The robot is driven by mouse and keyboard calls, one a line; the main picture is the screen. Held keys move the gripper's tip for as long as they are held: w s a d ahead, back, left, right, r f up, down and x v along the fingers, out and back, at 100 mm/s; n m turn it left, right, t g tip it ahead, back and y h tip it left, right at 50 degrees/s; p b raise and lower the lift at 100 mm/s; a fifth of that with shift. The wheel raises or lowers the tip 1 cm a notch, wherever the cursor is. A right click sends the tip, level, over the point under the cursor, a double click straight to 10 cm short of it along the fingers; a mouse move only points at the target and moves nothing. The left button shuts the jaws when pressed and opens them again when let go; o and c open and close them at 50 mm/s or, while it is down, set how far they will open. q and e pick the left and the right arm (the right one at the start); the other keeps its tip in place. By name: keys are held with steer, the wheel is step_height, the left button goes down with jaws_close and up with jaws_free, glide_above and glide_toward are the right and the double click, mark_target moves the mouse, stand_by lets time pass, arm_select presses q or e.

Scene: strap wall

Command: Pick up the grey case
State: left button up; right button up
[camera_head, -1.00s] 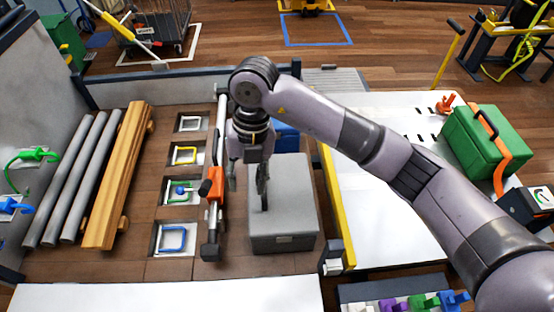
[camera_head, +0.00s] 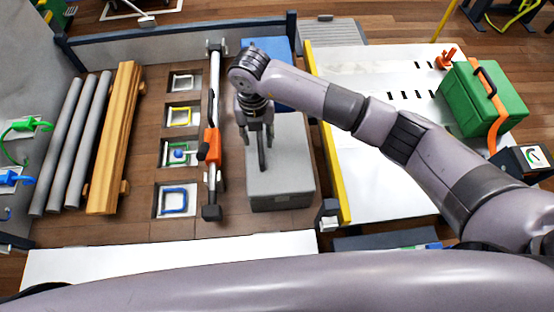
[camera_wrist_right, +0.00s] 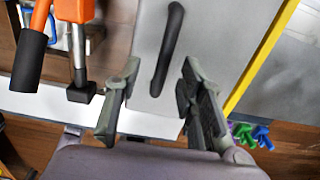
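The grey case (camera_head: 290,180) lies flat on the brown deck, right of the orange-and-grey bar. Its dark handle (camera_wrist_right: 168,45) runs lengthwise on top. My right gripper (camera_head: 257,138) is over the case's left part, pointing down. In the right wrist view its two fingers (camera_wrist_right: 160,72) are apart, with the handle lying in line with the gap between them. Nothing is held, and I cannot tell how far above the handle the tips are. My left gripper is not in view.
The bar with an orange clamp (camera_head: 210,145) stands close left of the case. A blue box (camera_head: 266,46) is behind it. A yellow rail (camera_head: 328,140) edges the white table at right, where a green case (camera_head: 480,100) sits. Grey tubes and wooden beams lie left.

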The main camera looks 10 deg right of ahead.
mark_target(260, 143)
steer(key=shift+w+d+f+p, duration=0.1)
steer(key=shift+d+f+p, duration=0.1)
steer(key=shift+f, duration=1.15)
steer(key=shift+w+d+f+p, duration=0.1)
steer(key=shift+f+p, duration=0.1)
steer(key=shift+f, duration=1.1)
steer(key=shift+c, duration=0.5)
jaws_close()
steer(key=shift+a+r, duration=0.1)
steer(key=shift+r, duration=0.05)
